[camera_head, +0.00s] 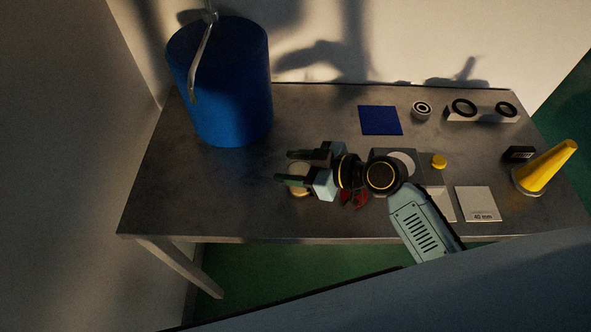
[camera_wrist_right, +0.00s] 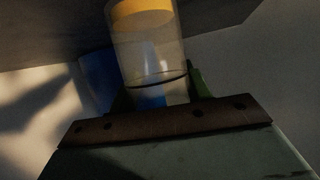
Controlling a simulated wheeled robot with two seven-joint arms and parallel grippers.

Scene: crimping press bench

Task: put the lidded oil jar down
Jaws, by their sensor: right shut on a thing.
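The lidded oil jar (camera_wrist_right: 148,52) is a clear cylinder with an amber-yellow band at its far end in the right wrist view. I cannot tell whether that band is lid or oil. My right gripper (camera_head: 284,167) is shut on the jar, with its green fingers on either side. In the head view, the gripper is over the left-middle of the table, and a tan round part of the jar (camera_head: 298,189) shows beside the lower finger. The fingers hide much of the jar, and whether it touches the table is unclear. My left gripper is not in view.
The grey table (camera_head: 220,185) has free room left and front-left. A big blue drum (camera_head: 222,85) stands at back left. A red item (camera_head: 353,199) lies near my wrist. A blue square (camera_head: 380,120), a ring block (camera_head: 482,114), white plates (camera_head: 476,203) and a yellow cone (camera_head: 546,168) are farther right.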

